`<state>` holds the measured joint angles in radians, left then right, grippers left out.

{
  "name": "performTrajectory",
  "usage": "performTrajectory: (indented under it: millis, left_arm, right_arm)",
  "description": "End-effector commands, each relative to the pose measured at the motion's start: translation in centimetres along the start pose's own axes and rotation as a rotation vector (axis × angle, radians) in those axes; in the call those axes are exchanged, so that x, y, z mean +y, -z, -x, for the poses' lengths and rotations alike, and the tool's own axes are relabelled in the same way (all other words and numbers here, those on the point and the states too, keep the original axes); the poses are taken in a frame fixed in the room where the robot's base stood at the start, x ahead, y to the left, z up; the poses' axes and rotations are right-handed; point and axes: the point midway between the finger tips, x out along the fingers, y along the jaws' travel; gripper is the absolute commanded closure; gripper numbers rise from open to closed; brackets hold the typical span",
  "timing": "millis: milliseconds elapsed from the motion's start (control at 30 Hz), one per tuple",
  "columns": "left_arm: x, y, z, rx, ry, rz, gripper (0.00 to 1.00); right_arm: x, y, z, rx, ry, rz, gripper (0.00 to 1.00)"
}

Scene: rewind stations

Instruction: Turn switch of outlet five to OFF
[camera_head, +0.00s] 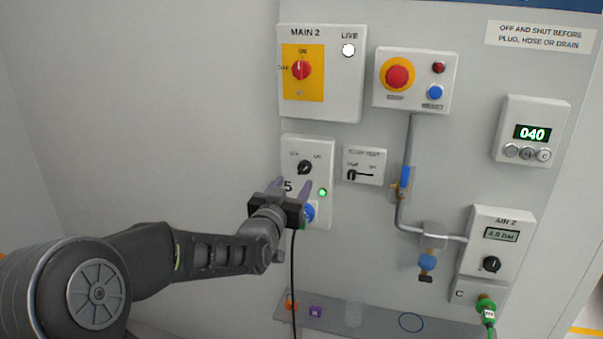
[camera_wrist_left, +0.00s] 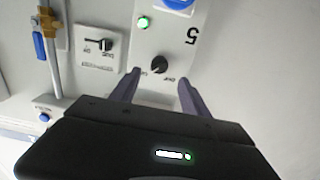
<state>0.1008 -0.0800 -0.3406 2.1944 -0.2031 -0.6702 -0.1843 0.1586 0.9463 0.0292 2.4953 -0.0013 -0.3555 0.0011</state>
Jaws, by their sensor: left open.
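The outlet five box (camera_head: 318,150) is a white panel on the grey wall, its "5" partly covered by my gripper. Its black rotary switch (camera_head: 304,167) sits near the top, its mark seeming to point to the upper right; the small labels are hard to read. A green lamp (camera_head: 322,192) on the box is lit. My left gripper (camera_head: 293,182) is open and empty in front of the box, just below the switch. In the left wrist view, which is upside down, the switch (camera_wrist_left: 158,65) shows between and just beyond the fingertips (camera_wrist_left: 158,77). My right gripper is not in view.
The MAIN 2 box (camera_head: 342,98) with a red knob is above. A small switch plate (camera_head: 365,177) is close on the right, then a pipe with a blue-handled valve (camera_head: 405,178). A black cable (camera_head: 293,265) hangs below. The wall at left is bare.

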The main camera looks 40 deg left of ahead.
Motion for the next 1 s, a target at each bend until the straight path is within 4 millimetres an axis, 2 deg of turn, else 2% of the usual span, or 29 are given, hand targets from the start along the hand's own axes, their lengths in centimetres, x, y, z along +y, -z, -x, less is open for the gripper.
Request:
performTrajectory:
  millis: [167, 533, 700, 900, 1000]
  left_arm:
    - [0.1, 0.1, -1.6, -0.002, -0.001, -0.003, 0.46]
    - [0.0, 0.1, -6.9, -0.002, 0.000, -0.002, 0.46]
    - [0.0, 0.0, -7.6, -0.001, 0.000, -0.001, 0.46]
    - [0.0, -0.1, -7.6, -0.001, 0.000, -0.001, 0.46]
    - [0.0, -0.1, -7.6, -0.001, 0.000, -0.001, 0.54]
  right_arm:
    - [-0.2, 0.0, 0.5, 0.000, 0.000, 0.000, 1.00]
    - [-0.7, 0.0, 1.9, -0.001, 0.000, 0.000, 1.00]
    - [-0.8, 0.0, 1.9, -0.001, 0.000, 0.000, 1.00]
    - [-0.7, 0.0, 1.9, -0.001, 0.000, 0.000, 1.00]
    - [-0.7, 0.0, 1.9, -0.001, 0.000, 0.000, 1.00]
